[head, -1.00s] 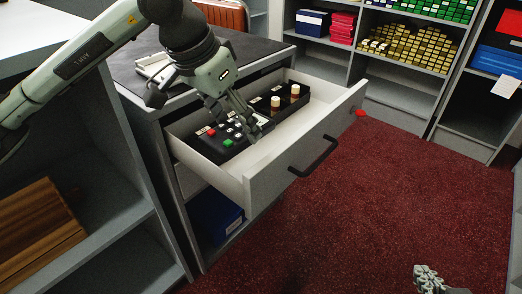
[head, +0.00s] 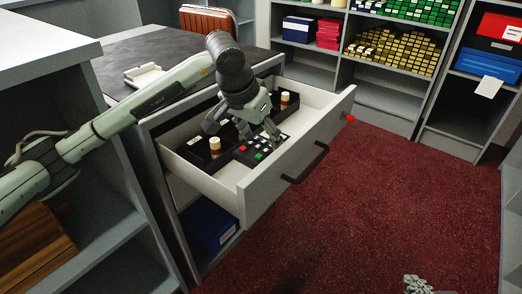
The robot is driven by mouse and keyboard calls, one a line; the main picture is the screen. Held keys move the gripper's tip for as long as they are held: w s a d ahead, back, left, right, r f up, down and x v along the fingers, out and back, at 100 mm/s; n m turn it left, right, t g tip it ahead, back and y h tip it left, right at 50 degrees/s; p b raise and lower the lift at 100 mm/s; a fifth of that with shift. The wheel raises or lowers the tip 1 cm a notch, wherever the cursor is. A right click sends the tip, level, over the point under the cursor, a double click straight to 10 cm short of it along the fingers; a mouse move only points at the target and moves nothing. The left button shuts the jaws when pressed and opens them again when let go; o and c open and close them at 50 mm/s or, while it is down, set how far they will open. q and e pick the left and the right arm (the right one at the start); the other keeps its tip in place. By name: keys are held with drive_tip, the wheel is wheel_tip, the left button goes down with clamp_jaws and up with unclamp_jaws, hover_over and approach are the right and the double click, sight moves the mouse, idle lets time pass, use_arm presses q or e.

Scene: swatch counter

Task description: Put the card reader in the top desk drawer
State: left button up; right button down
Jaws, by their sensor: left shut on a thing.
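The top desk drawer (head: 262,194) is pulled open, its white front and black handle facing the carpet. The card reader (head: 256,156), black with white, red and green keys, is in or just above the front middle of the drawer. My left gripper (head: 262,140) is shut on it from above and behind. I cannot tell whether the reader touches what is under it. A black tray (head: 195,153) with wood-topped stamps lies in the drawer, partly hidden by the reader and gripper. My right gripper (head: 415,284) is only partly visible at the bottom edge; its jaws are unclear.
The dark desktop (head: 150,50) holds a white stand (head: 143,75). A blue box (head: 213,222) sits below the drawer. A grey shelf unit (head: 70,150) stands close at left, under my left arm. A small red item (head: 350,118) shows by the drawer's far corner. Carpet is clear.

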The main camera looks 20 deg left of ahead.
sight(258, 146)
use_arm(q)
wheel_tip(258, 146, down, 3)
drive_tip(key=shift+f, duration=0.2)
use_arm(e)
drive_tip(key=shift+w+a+r, duration=0.1)
drive_tip(key=shift+w+r, duration=0.05)
drive_tip(key=shift+w+a, duration=0.1)
use_arm(q)
drive_tip(key=shift+f, duration=0.15)
drive_tip(key=o, duration=1.1)
drive_tip(key=shift+o, duration=0.2)
use_arm(e)
drive_tip(key=shift+w+a+r+t+y, duration=0.4)
drive_tip(key=shift+a+r+t, duration=0.1)
drive_tip(key=shift+a+r, duration=0.15)
drive_tip(key=shift+d, duration=0.1)
